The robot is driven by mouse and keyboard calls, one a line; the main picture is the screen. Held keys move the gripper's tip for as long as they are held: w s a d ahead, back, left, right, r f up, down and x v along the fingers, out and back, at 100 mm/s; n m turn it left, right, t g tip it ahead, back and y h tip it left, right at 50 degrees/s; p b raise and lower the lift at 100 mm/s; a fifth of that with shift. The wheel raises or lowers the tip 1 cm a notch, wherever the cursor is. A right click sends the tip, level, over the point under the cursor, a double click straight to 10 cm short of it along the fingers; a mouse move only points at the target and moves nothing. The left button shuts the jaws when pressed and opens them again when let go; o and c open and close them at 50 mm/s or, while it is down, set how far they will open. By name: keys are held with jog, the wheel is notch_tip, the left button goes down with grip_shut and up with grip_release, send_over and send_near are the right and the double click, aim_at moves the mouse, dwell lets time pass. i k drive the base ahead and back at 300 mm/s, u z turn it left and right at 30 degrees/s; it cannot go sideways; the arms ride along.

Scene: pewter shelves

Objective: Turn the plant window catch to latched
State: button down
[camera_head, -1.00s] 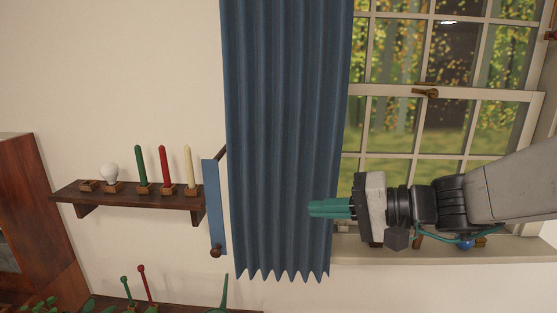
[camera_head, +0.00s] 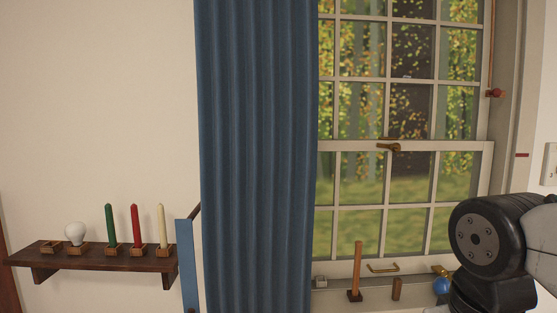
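The window catch (camera_head: 390,147) is a small brass lever on the meeting rail of the sash window (camera_head: 405,175). Its handle points to the left, lying roughly along the rail. Whether it is latched I cannot tell from here. My arm shows at the lower right, in front of the window's lower right corner. My gripper is out of view below the frame.
A blue curtain (camera_head: 257,160) hangs left of the window. On the sill stand a wooden peg (camera_head: 357,268), a small block (camera_head: 397,289) and a blue ball (camera_head: 441,285). A brass sash handle (camera_head: 383,268) is on the lower rail. A wall shelf (camera_head: 95,258) holds candles and a bulb.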

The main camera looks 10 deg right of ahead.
aim_at(396, 147)
jog(key=u, duration=2.5)
jog(key=k, duration=1.1)
jog(key=z, duration=1.8)
jog(key=i, duration=0.5)
jog(key=u, duration=0.1)
